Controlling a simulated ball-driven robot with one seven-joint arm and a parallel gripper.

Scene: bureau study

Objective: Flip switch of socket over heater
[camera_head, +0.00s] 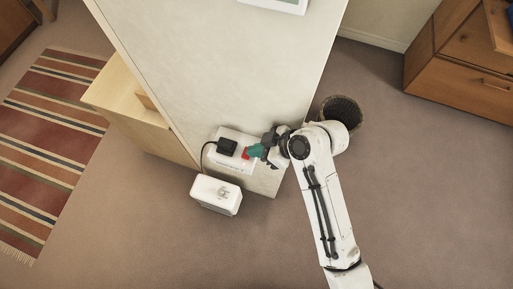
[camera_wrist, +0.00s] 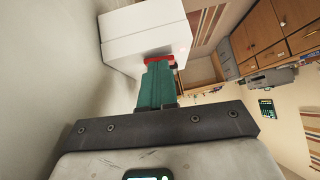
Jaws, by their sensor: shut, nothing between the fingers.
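The white socket (camera_head: 233,168) is on the lower part of the pale wall, with a black plug (camera_head: 227,146) in it. A red part (camera_head: 246,154), seemingly its switch, shows at the tips of my gripper's green fingers. My gripper (camera_head: 255,151) is shut and empty, coming from the right. In the wrist view, the shut fingers (camera_wrist: 157,85) point at the red part (camera_wrist: 160,59) on a white box (camera_wrist: 145,35), which looks like the socket. The fingertips overlap the red part; I cannot tell whether they touch it. The white heater (camera_head: 216,194) stands below the socket.
A dark cable (camera_head: 204,155) curves from the plug towards the heater. A light wooden cabinet (camera_head: 135,115) is to the left, beside a striped rug (camera_head: 50,135). A dark wastebasket (camera_head: 343,109) stands behind my arm. A wooden drawer unit (camera_head: 465,75) is at the right. The carpet in front is clear.

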